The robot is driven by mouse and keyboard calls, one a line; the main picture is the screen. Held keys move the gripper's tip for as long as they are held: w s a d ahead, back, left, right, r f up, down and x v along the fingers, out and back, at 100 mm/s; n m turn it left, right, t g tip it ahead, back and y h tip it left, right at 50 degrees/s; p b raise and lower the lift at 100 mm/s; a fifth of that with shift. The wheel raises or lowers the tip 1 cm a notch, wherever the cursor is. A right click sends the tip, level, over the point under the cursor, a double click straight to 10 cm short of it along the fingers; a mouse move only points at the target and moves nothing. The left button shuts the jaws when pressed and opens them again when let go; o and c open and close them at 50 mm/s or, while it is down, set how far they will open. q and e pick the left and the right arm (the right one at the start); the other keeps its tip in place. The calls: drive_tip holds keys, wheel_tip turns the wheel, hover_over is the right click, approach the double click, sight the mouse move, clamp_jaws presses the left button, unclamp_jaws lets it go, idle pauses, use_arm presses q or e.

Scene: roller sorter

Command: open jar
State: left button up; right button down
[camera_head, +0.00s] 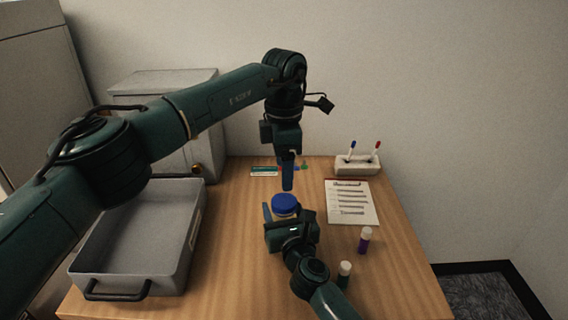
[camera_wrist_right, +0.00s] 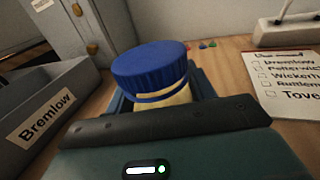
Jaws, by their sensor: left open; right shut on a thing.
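The jar has a ribbed blue lid (camera_head: 285,202) and a pale yellowish body that is mostly hidden. It stands near the middle of the wooden table. In the right wrist view the lid (camera_wrist_right: 150,70) sits on top of the pale body (camera_wrist_right: 168,98). My right gripper (camera_head: 283,216) is shut on the jar's body, below the lid. My left gripper (camera_head: 288,175) is open and empty, pointing down just above and behind the lid, apart from it. One of its fingers hides the other in the head view.
A grey tray (camera_head: 192,250) labelled Bremlow is at the left, before a grey cabinet (camera_head: 150,84). A checklist (camera_head: 352,217), a pen holder (camera_head: 357,169) and two capped vials (camera_head: 365,240) (camera_head: 344,270) are at the right. Small coloured pieces (camera_head: 304,167) lie behind the jar.

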sight(284, 200)
use_arm(q)
drive_tip(key=shift+m, duration=0.7)
drive_tip(key=shift+f, duration=0.3)
wheel_tip(284, 200, down, 7)
drive_tip(key=shift+f, duration=0.2)
drive_tip(key=c, duration=1)
drive_tip(key=n, duration=0.9)
drive_tip(key=shift+r, duration=0.1)
drive_tip(key=n, duration=0.3)
drive_tip(key=shift+n, duration=0.3)
